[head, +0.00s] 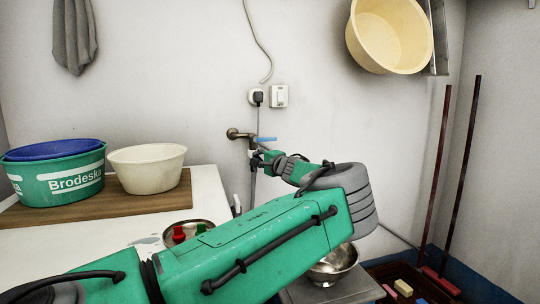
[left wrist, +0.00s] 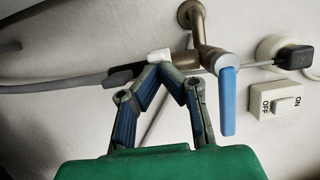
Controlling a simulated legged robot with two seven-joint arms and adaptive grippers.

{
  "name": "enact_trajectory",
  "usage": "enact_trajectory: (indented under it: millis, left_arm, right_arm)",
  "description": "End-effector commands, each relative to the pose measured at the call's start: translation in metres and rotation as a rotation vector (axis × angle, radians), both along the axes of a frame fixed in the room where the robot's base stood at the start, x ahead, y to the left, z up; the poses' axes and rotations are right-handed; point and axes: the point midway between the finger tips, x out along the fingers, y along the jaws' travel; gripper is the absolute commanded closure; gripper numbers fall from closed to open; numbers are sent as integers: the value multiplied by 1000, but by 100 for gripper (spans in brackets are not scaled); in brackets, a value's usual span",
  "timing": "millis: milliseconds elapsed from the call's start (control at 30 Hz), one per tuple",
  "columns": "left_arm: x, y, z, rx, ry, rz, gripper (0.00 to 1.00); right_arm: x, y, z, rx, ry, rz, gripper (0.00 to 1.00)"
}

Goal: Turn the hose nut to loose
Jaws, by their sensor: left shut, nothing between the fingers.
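A brass tap (head: 238,134) with a blue lever (head: 267,139) sticks out of the wall; both show larger in the left wrist view, tap (left wrist: 205,42) and lever (left wrist: 228,102). A small white fitting, apparently the hose nut (left wrist: 158,56), sits at the tap's outlet. A grey hose (left wrist: 60,84) leads away from it to the left. My left gripper (head: 259,158) is at the outlet just below the lever. In the left wrist view its fingers (left wrist: 158,68) meet close to the nut, shut and empty; I cannot tell whether they touch it. My right gripper is not in view.
A socket with a black plug (head: 257,97) and a switch (head: 279,96) are above the tap. A green tub (head: 62,181) and a cream basin (head: 147,168) stand on a board at left. A metal bowl (head: 335,268) is below my arm. Two poles (head: 437,170) lean at right.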

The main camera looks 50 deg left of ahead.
Motion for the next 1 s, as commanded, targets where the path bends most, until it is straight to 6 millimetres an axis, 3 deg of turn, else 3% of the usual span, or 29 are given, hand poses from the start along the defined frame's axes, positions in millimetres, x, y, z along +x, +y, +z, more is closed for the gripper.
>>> enact_trajectory:
  millis: [700, 1000]
  left_arm:
    - [-18, 9, -2, -1, 0, 0, 100]
    - [-25, 12, -3, 4, 8, -174, 100]
  right_arm:
    - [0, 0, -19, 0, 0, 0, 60]
    - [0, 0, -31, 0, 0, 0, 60]
